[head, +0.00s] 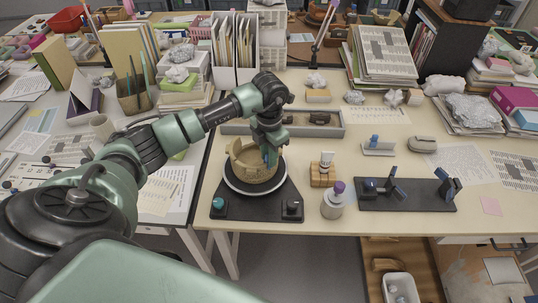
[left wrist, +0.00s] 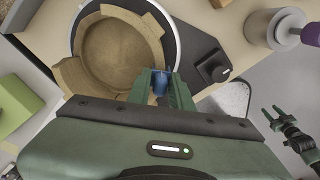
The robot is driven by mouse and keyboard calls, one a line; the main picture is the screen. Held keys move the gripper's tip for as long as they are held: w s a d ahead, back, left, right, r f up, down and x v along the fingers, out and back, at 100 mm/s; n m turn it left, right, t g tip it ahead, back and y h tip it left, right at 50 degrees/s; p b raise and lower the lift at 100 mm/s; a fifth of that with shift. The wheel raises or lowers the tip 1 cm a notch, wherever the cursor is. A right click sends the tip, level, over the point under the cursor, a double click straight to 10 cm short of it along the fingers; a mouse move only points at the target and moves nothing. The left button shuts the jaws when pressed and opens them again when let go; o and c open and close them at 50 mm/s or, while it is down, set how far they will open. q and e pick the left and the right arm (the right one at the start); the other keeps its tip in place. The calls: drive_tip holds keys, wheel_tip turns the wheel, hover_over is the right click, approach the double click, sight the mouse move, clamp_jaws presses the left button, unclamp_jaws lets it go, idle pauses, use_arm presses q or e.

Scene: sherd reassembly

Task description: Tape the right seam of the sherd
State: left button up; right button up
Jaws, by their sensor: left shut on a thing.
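The tan clay sherd (head: 254,177), a broken round vessel with an uneven rim, sits on a round turntable (head: 232,185) with a white edge. In the left wrist view the open vessel (left wrist: 117,50) shows its bare floor and stepped wall pieces. My left gripper (head: 270,157) is at the vessel's right wall. In the left wrist view its fingers (left wrist: 160,88) are shut on a small blue piece (left wrist: 160,78), close to the vessel wall. I cannot tell whether the blue piece touches the wall. My right gripper (left wrist: 272,113) appears open and empty, away from the vessel.
The turntable's black base (head: 255,208) has a teal knob and a dark knob. A grey tray (head: 335,129) lies behind.

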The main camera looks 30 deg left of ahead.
use_arm(q)
drive_tip(key=shift+f+b, duration=0.3)
drive_tip(key=shift+b, duration=0.05)
idle(0.8)
idle(0.4)
drive_tip(key=o, duration=0.9)
drive_tip(key=shift+r, duration=0.1)
wheel_tip(320, 180, up, 8)
drive_tip(key=shift+f+b, duration=0.15)
drive_tip(key=shift+b, duration=0.7)
